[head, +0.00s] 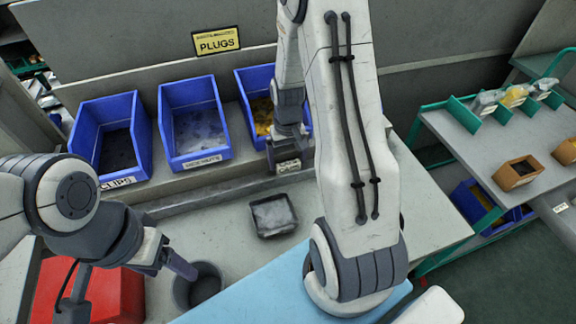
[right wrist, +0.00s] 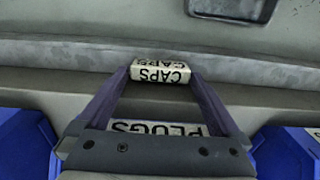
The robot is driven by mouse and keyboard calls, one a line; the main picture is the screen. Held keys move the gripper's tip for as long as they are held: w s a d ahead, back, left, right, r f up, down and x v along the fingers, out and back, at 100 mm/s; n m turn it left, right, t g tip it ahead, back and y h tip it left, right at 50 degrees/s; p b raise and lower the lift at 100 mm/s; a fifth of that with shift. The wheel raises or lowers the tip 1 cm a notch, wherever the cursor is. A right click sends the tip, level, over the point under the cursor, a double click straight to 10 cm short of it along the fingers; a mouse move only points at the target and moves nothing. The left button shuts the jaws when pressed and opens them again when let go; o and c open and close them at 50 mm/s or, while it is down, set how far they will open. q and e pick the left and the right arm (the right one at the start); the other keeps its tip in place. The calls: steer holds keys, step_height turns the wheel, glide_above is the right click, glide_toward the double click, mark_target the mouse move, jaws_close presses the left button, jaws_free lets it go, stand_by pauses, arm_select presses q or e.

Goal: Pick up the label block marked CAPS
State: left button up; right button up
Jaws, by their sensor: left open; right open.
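The label block marked CAPS (right wrist: 160,73) is white with black letters, upside down in the right wrist view. It lies between the fingertips of my right gripper (right wrist: 160,80), which is open around it; I cannot tell whether the fingers touch it. In the head view a small white label block (head: 288,166) shows at the tips of my right gripper (head: 289,157), on the ledge before the third bin; its letters are too small to read. My left gripper (head: 183,268) is open beside a grey cup (head: 204,290), away from the block.
Blue bins stand in a row, including the CLIPS bin (head: 110,140) and a middle bin (head: 196,125). A PLUGS label (right wrist: 160,129) is partly hidden behind my right gripper. A dark square tray (head: 273,215) and a red box (head: 95,295) are on the bench. A green-edged rack (head: 480,150) stands right.

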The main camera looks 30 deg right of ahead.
steer(key=c, duration=1.1)
steer(key=shift+r, duration=0.1)
